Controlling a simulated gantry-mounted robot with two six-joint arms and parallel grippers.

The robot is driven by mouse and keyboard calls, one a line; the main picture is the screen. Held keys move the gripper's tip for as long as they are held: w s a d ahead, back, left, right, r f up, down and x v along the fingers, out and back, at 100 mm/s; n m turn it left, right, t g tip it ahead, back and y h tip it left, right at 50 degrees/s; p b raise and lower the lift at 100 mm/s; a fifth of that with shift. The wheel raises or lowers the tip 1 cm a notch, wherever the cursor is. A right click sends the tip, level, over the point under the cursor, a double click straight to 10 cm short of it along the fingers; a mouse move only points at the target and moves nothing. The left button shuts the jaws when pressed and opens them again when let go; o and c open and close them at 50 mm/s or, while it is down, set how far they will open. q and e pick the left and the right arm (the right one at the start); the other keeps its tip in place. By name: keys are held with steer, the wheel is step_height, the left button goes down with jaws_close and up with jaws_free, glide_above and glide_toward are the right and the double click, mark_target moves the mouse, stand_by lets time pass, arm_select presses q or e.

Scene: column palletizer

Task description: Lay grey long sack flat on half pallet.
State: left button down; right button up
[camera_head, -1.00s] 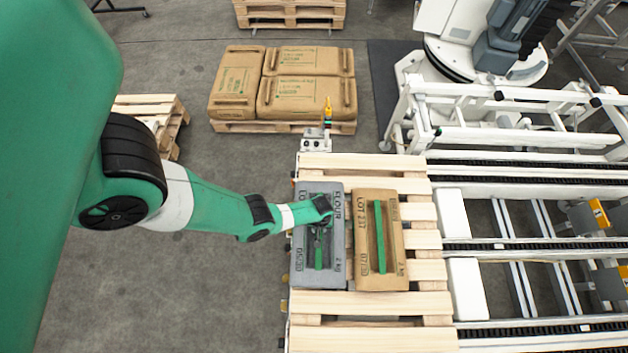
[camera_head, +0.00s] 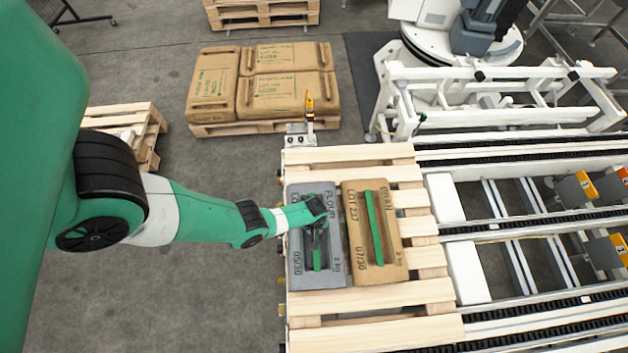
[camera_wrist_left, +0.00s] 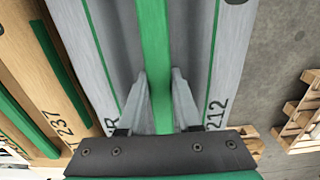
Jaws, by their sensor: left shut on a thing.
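The grey long sack (camera_head: 333,266) has a green strap and dark lettering reading FLOUR. It lies level at the left side of a wooden slatted pallet (camera_head: 375,339) on the conveyor, beside a brown sack (camera_head: 393,258). My left gripper (camera_head: 316,228) is over the sack's middle, shut on its green strap. In the left wrist view both fingers (camera_wrist_left: 160,98) flank the strap, with the grey sack (camera_wrist_left: 100,45) filling the middle. I cannot tell whether the sack is slightly raised off the slats. Which pallet is the half pallet is not clear. My right gripper is not in view.
Several brown sacks (camera_head: 285,95) cover a floor pallet at the back. An empty-looking pallet (camera_head: 125,125) stands at the left, partly behind my arm. A signal light (camera_head: 310,104) rises by the conveyor pallet's far edge. Open floor lies left of the conveyor.

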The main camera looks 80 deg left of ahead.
arm_select(q)
steer(key=shift+w+f, duration=0.1)
steer(key=shift+f, duration=0.05)
steer(key=c, duration=0.6)
jaws_free()
step_height(320, 180, up, 12)
steer(key=p, duration=1.2)
steer(key=shift+r, duration=0.2)
